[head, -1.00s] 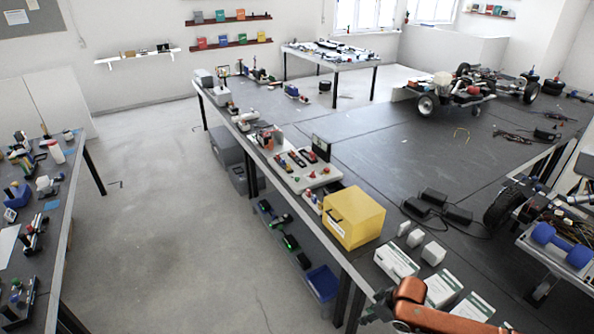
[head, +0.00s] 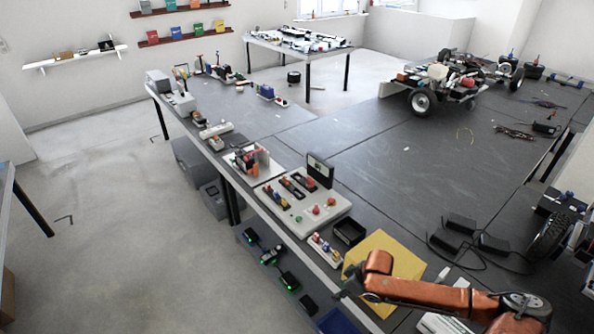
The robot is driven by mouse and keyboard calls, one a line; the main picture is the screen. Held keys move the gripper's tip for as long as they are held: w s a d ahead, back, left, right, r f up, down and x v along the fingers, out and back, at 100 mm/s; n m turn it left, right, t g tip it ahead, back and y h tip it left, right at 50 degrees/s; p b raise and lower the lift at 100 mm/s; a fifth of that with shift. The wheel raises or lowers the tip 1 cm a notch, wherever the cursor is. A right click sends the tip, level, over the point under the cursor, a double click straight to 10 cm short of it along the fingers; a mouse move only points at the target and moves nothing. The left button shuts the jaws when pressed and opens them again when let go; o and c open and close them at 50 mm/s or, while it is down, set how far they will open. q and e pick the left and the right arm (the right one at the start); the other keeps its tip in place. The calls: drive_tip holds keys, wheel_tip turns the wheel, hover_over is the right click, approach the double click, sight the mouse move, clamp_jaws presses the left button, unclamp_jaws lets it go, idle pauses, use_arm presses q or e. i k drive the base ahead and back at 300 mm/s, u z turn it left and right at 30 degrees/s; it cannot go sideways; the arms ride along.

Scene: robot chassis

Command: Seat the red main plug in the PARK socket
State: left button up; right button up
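A light grey panel (head: 300,222) with dark slots and red knobs or plugs lies on the long bench. Small red pieces (head: 310,182) stand on it; I cannot tell which is the main plug. The PARK label is too small to read. A small white strip (head: 325,250) with red, yellow and blue pieces lies just in front of the panel. My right gripper (head: 345,292) is small and dark at the end of my orange arm, in front of the yellow box, and apart from the panel. Its fingers cannot be made out. My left gripper is not in view.
The yellow box (head: 396,252) stands at the bench edge, partly hidden by my arm. A black open tray (head: 349,231) sits between it and the panel. Black power bricks (head: 458,223) with cables lie to the right. The dark bench top beyond the panel is mostly clear.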

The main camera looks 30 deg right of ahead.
sight(302, 199)
drive_tip(key=i, duration=1)
drive_tip(key=z, duration=0.55)
drive_tip(key=i, duration=1.65)
